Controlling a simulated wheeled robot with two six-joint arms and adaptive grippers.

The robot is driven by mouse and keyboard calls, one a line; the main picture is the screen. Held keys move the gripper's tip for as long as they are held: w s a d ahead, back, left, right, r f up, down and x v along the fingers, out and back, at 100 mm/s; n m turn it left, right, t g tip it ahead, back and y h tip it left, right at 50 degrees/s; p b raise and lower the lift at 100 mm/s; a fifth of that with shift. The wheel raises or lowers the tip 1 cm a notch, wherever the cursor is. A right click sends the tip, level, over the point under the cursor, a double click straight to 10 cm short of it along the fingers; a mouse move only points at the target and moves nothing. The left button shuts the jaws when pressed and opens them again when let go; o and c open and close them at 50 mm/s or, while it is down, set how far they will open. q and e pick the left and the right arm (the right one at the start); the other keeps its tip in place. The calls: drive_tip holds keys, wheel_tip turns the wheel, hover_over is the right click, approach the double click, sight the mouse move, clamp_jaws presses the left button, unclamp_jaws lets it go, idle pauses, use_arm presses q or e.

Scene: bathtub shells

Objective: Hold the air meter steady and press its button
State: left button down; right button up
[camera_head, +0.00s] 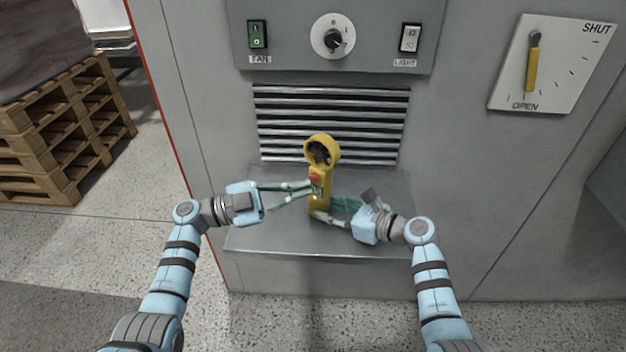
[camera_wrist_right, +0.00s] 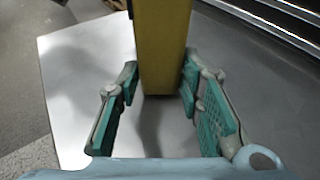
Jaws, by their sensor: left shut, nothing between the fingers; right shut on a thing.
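The yellow air meter (camera_head: 320,152) stands upright on the metal shelf, with a round fan head on top and a red button (camera_head: 315,178) on its body. A small greenish lit spot shows below the button. My right gripper (camera_head: 324,208) is shut on the lower body of the meter; in the right wrist view the yellow body (camera_wrist_right: 163,45) is between its teal pads. My left gripper (camera_head: 308,187) is shut and empty, its fingertips at the meter's left side by the button. I cannot tell whether they touch it.
The grey shelf (camera_head: 270,237) juts out below a slatted vent (camera_head: 330,105). Above are a green fan switch (camera_head: 257,35), a dial (camera_head: 333,37) and a light switch (camera_head: 410,38). A lever plate (camera_head: 553,65) is at right; wooden pallets (camera_head: 60,130) stand at left.

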use_arm(q)
drive_tip(key=shift+s, duration=0.1)
drive_tip(key=shift+s+a, duration=0.4)
drive_tip(key=shift+s, duration=0.3)
drive_tip(key=shift+s+a, duration=0.4)
drive_tip(key=shift+s, duration=0.3)
drive_tip(key=shift+s+a, duration=0.4)
drive_tip(key=shift+s, duration=0.3)
use_arm(e)
drive_tip(key=o, duration=0.9)
drive_tip(key=shift+d, duration=0.15)
